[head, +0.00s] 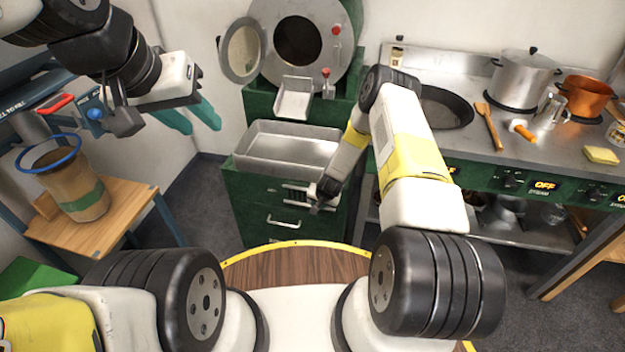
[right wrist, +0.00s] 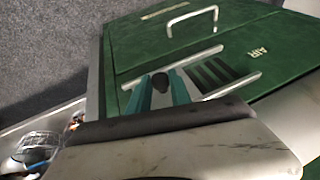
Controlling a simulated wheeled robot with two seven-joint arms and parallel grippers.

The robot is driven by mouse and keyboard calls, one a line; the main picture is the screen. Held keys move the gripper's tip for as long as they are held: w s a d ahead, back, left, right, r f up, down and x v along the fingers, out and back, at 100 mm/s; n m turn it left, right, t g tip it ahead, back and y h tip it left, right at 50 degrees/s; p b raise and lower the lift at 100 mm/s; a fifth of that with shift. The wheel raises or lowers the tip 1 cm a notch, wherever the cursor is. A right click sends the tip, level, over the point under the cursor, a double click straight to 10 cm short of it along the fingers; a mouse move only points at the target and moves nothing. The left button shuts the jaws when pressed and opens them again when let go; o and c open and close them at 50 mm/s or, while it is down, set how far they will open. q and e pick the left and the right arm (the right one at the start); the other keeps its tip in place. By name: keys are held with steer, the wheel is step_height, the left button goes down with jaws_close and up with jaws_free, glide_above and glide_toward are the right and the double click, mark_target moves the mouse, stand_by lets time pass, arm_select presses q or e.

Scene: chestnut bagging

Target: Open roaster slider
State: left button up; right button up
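The green roaster (head: 297,219) stands at the back centre. Its air slider is a metal-railed vent (head: 294,192) with dark slots on the front, and it also shows in the right wrist view (right wrist: 213,75) beside the letters AIR. A black knob (right wrist: 161,82) sits at the slider's left end in that view. My right gripper (right wrist: 162,92) has its teal fingers on either side of the knob, apparently with small gaps. Its fingertips are hard to see in the head view. My left gripper (head: 196,118) is open and empty, raised at the left.
A metal tray (head: 250,160) tops the roaster cabinet, with a drawer handle (head: 284,222) below the slider. A wooden side table (head: 120,215) holds a sack (head: 80,195) at left. A stove counter (head: 480,150) with pots stands at right.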

steer(key=o, duration=0.4)
steer(key=a+v, duration=0.1)
steer(key=v, duration=0.6)
steer(key=shift+s+d+r, duration=0.15)
steer(key=shift+d+r, duration=0.25)
steer(key=shift+d, duration=0.1)
steer(key=s+r+n+y, duration=0.1)
steer(key=s+r+n, duration=0.2)
steer(key=r, duration=3.2)
steer(key=s+d+r+n+t, duration=0.1)
steer(key=s+d+r, duration=0.1)
steer(key=s+r, duration=0.95)
steer(key=s+d+r, duration=0.1)
steer(key=s+r, duration=0.1)
steer(key=s, duration=0.5)
steer(key=s+d+r, duration=0.1)
steer(key=s+r, duration=0.2)
steer(key=s, duration=0.5)
steer(key=shift+d+n, duration=0.25)
steer(key=shift+n, duration=0.15)
